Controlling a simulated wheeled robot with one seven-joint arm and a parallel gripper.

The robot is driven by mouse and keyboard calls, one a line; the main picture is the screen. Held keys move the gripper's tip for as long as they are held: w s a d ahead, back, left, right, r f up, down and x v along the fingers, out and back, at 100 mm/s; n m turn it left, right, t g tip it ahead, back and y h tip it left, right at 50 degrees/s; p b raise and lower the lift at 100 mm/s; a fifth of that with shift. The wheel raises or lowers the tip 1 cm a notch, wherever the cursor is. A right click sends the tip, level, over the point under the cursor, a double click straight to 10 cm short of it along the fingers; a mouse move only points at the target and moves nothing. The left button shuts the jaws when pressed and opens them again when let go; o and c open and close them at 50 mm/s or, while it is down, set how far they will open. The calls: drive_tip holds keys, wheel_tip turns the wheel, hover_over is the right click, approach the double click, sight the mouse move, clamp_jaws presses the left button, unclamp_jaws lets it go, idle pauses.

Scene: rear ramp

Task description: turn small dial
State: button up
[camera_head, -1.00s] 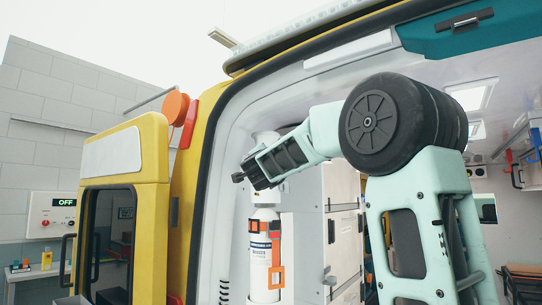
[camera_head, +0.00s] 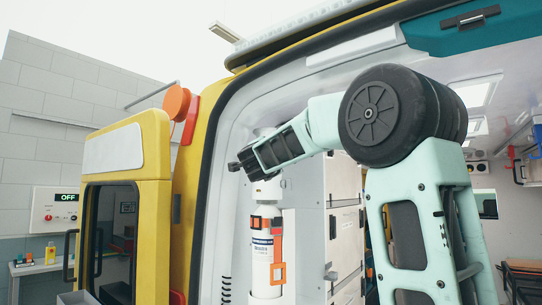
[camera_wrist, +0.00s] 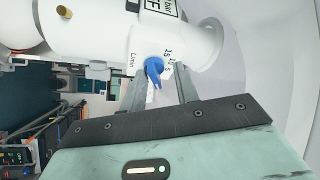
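The small dial (camera_wrist: 153,68) is a blue pointer knob on a white fitting (camera_wrist: 176,38) with printed numbers and "L/min" around it, in the wrist view. My gripper (camera_wrist: 160,88) is open, with its two dark grey fingers apart. The dial shows between the fingers, nearer the left one; whether either finger touches it I cannot tell. In the head view my gripper (camera_head: 235,166) is near the top of a white cylinder (camera_head: 262,225). The dial cannot be made out there.
The cylinder stands inside the vehicle's rear opening, held by an orange strap (camera_head: 278,250). White cabinets (camera_head: 345,235) stand to its right. The yellow door (camera_head: 155,150) is at the left. A wall panel reading OFF (camera_head: 54,210) is farther left.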

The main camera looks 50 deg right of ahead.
drive_tip(key=shift+s+d+f, duration=0.1)
drive_tip(key=shift+d, duration=0.1)
drive_tip(key=shift+a, duration=0.1)
drive_tip(key=b+v, duration=0.5)
drive_tip(key=v, duration=1.2)
drive_tip(key=shift+a, duration=0.15)
drive_tip(key=shift+s, duration=0.1)
